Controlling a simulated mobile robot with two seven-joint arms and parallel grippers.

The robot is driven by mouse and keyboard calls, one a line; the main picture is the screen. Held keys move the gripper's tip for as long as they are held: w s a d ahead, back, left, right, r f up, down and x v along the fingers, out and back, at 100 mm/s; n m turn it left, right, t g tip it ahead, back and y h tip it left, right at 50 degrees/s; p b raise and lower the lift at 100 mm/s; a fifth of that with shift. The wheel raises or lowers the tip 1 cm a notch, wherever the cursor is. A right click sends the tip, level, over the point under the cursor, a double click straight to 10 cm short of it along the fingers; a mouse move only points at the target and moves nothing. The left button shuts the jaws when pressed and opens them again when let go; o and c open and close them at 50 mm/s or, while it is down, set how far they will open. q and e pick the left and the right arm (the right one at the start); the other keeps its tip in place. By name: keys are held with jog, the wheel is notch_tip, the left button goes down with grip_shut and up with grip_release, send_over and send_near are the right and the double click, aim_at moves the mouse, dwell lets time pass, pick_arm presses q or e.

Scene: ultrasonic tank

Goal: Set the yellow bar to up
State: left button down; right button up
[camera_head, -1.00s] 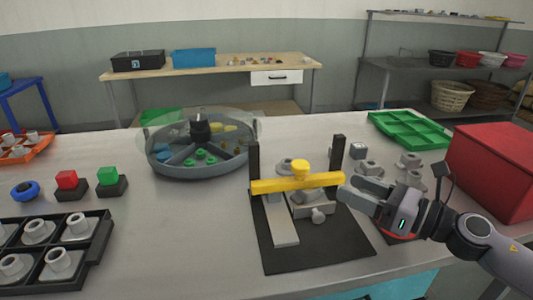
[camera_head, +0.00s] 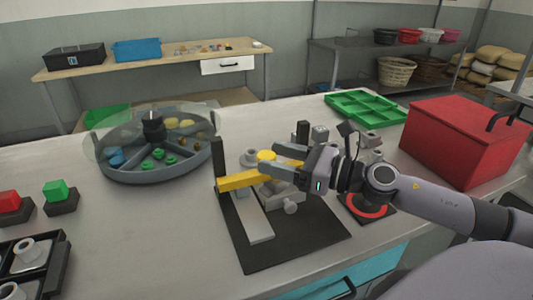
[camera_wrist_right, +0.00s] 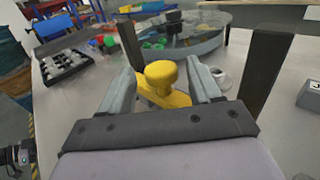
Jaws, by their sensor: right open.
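The yellow bar (camera_head: 238,181) spans low between two dark posts (camera_head: 218,160) on a black base plate (camera_head: 325,232). It has a round yellow knob on top, clear in the right wrist view (camera_wrist_right: 162,75). My right gripper (camera_head: 274,160) is open at the bar, its fingers covering part of it in the head view. In the right wrist view the open fingers (camera_wrist_right: 168,85) stand on either side of the knob. I cannot tell whether they touch it. A grey block and a small grey knob (camera_head: 291,207) sit under the bar. My left gripper is not in view.
A round divided tray (camera_head: 145,177) with a clear lid stands behind left. A red box (camera_head: 460,150) and a green tray (camera_head: 365,108) are at right. Red and green buttons (camera_head: 59,195) and a black rack are at left. Bare table lies between them.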

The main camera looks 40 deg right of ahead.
jog(key=shift+p+x, duration=0.5)
jog(key=shift+x, duration=0.9)
grip_shut()
jog(key=shift+d+r, duration=0.1)
jog(key=shift+d, duration=0.05)
